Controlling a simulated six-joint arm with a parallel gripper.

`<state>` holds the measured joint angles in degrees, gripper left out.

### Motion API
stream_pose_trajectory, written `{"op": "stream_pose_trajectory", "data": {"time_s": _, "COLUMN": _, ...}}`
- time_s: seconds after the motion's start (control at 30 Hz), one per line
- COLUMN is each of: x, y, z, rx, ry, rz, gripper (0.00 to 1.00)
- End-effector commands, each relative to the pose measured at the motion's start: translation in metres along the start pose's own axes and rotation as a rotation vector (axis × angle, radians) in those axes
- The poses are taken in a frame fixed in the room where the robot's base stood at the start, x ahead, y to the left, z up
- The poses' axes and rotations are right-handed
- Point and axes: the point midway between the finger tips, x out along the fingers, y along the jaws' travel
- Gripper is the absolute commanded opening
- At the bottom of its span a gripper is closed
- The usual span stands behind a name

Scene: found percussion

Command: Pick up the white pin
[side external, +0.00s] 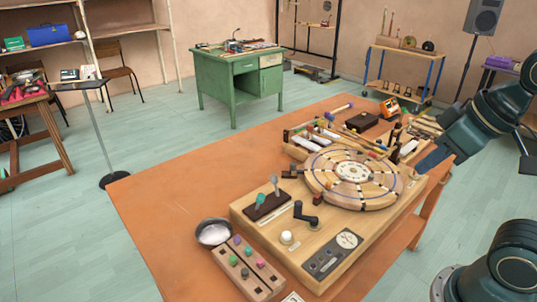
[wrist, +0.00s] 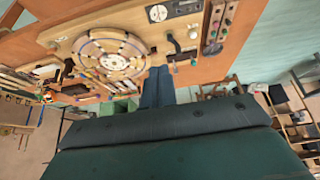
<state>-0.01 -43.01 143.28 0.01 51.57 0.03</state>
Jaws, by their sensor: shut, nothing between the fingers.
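My gripper (side external: 424,165) is shut and empty, at the right edge of the round wooden wheel (side external: 395,187) in the side view. Its blue-grey fingers (wrist: 157,82) lie together in the wrist view, with the wheel (wrist: 88,65) to their upper left. A wooden block (side external: 236,275) at the table's front holds several coloured pins, among them green, purple and pink ones; it also shows in the wrist view (wrist: 213,42). I cannot make out a white pin for certain. A round white knob (side external: 287,237) sits on the wooden box, apart from the block.
The wheel sits on a wooden box (side external: 245,215) with a black crank (side external: 305,214) and upright levers (side external: 274,185). A metal bowl (side external: 213,232) stands beside the pin block. Mallets and small parts crowd the table behind the wheel. The orange table (side external: 180,190) is clear at left.

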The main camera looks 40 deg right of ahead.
Motion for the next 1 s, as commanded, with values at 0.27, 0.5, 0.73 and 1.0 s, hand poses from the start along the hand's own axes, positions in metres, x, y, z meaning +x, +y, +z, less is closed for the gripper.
{"op": "stream_pose_trajectory", "data": {"time_s": 0.27, "x": 0.0, "y": 0.0, "z": -0.0003, "rx": 0.0, "ry": 0.0, "rz": 0.0, "gripper": 0.0}}
{"op": "stream_pose_trajectory", "data": {"time_s": 0.5, "x": -0.0001, "y": 0.0, "z": -0.0003, "rx": 0.0, "ry": 0.0, "rz": 0.0, "gripper": 0.41}}
{"op": "stream_pose_trajectory", "data": {"time_s": 0.73, "x": -0.0001, "y": 0.0, "z": -0.0003, "rx": 0.0, "ry": 0.0, "rz": 0.0, "gripper": 0.41}}
{"op": "stream_pose_trajectory", "data": {"time_s": 1.0, "x": 0.001, "y": 0.0024, "z": -0.0096, "rx": 0.03, "ry": -0.018, "rz": 0.006, "gripper": 0.41}}
